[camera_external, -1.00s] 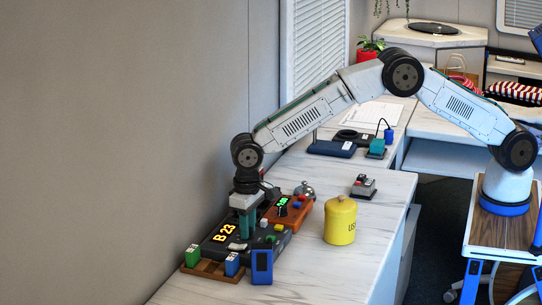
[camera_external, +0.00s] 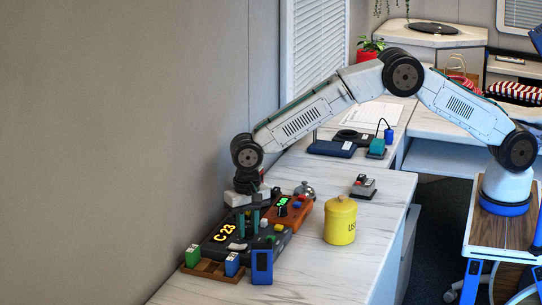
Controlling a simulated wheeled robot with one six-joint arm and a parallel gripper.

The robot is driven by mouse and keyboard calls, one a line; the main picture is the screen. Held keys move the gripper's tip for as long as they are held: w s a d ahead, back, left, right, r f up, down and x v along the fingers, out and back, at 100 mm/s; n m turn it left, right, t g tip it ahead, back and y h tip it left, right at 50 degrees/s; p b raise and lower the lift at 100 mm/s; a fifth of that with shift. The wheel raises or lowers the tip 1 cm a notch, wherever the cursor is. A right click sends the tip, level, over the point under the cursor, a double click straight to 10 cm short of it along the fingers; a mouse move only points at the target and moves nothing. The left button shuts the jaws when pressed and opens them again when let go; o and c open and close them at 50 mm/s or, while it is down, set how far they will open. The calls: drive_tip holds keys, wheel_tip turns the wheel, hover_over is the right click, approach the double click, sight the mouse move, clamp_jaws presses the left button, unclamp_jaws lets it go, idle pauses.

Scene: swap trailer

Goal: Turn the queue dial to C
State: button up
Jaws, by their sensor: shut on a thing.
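The queue console (camera_external: 240,238) is a dark box on the counter near the wall. Its orange display (camera_external: 225,233) reads "C 23". My gripper (camera_external: 252,228) points down over the console, its two teal fingers just behind the display and closed on the queue dial. The dial itself is mostly hidden between and below the fingers. A white lever-like piece (camera_external: 237,246) shows on the console's front part.
An orange box with a green display (camera_external: 283,207) adjoins the console. A wooden tray (camera_external: 208,268) with green and blue blocks, a blue upright piece (camera_external: 262,266), a yellow canister (camera_external: 341,220) and a bell (camera_external: 304,190) stand close by. The counter's right front is clear.

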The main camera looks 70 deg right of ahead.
sight(248, 229)
idle(0.4)
drive_tip(key=o, duration=1)
drive_tip(key=shift+r, duration=3.95)
drive_tip(key=shift+r, duration=0.2)
drive_tip(key=shift+s+d+f+n+t+y, duration=0.1)
drive_tip(key=shift+f+n+t+y, duration=0.4)
drive_tip(key=shift+f+n, duration=1.2)
drive_tip(key=shift+s+a+f+n+t+y, duration=0.1)
drive_tip(key=shift+f+n+t, duration=0.85)
drive_tip(key=shift+n, duration=1.4)
drive_tip(key=shift+s+d+f+n+t+y, duration=0.1)
drive_tip(key=shift+f+n+t+y, duration=0.4)
drive_tip(key=shift+f+n, duration=1.2)
